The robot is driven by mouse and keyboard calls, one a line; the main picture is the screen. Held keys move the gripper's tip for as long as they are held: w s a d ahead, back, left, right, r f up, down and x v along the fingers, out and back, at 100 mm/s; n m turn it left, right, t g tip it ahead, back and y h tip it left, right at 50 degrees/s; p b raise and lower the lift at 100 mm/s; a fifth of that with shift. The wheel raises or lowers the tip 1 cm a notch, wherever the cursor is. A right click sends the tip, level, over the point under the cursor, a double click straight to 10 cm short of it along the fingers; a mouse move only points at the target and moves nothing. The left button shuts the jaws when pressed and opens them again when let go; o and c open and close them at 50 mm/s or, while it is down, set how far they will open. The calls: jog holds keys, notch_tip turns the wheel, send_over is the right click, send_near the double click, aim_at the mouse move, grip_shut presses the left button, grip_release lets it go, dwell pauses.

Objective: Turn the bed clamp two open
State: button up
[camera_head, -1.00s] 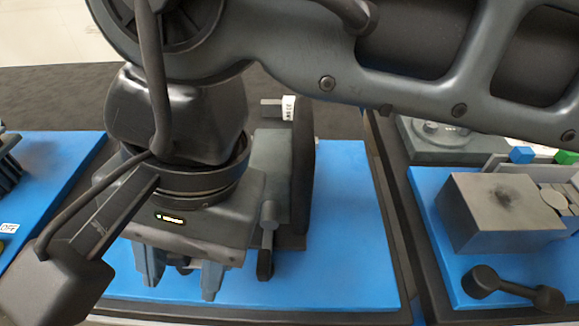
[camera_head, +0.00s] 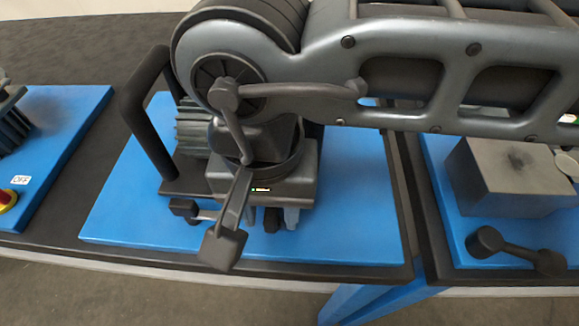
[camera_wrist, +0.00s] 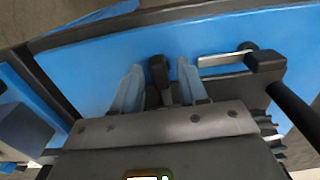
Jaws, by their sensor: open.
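My gripper (camera_head: 271,217) points down over the front of the middle blue plate, below my arm. In the wrist view its two blue-grey fingers (camera_wrist: 156,88) are apart, with a dark clamp lever (camera_wrist: 159,73) showing between them. I cannot tell whether they touch it. The dark lever is also partly visible between the fingers in the head view (camera_head: 272,219). A second clamp lever, pale with a black knob (camera_head: 184,209), lies left of the gripper; it shows at upper right in the wrist view (camera_wrist: 222,59). Which lever is bed clamp two is not marked.
A ribbed machine body (camera_head: 192,128) with a black tube bar (camera_head: 148,120) stands behind and left of my gripper. A grey box (camera_head: 510,178) and a dark handle (camera_head: 515,250) are on the right plate. The front right of the middle plate (camera_head: 355,225) is clear.

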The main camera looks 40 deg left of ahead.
jog(key=shift+f, duration=0.15)
jog(key=shift+c, duration=0.4)
grip_shut()
jog(key=shift+f+b, duration=0.1)
jog(key=shift+b, duration=0.3)
jog(key=m+b, duration=0.3)
jog(key=shift+f, duration=0.2)
jog(key=m+b, duration=0.6)
jog(key=b, duration=0.1)
jog(key=shift+a, duration=0.2)
jog(key=m+b, duration=0.4)
jog(key=shift+a+r+m, duration=0.1)
jog(key=shift+m, duration=0.3)
jog(key=shift+w+r+m+b, duration=0.1)
jog(key=shift+r+m+b, duration=0.05)
jog(key=shift+m+b, duration=1.65)
jog(key=shift+m+p, duration=0.3)
jog(key=shift+m, duration=0.1)
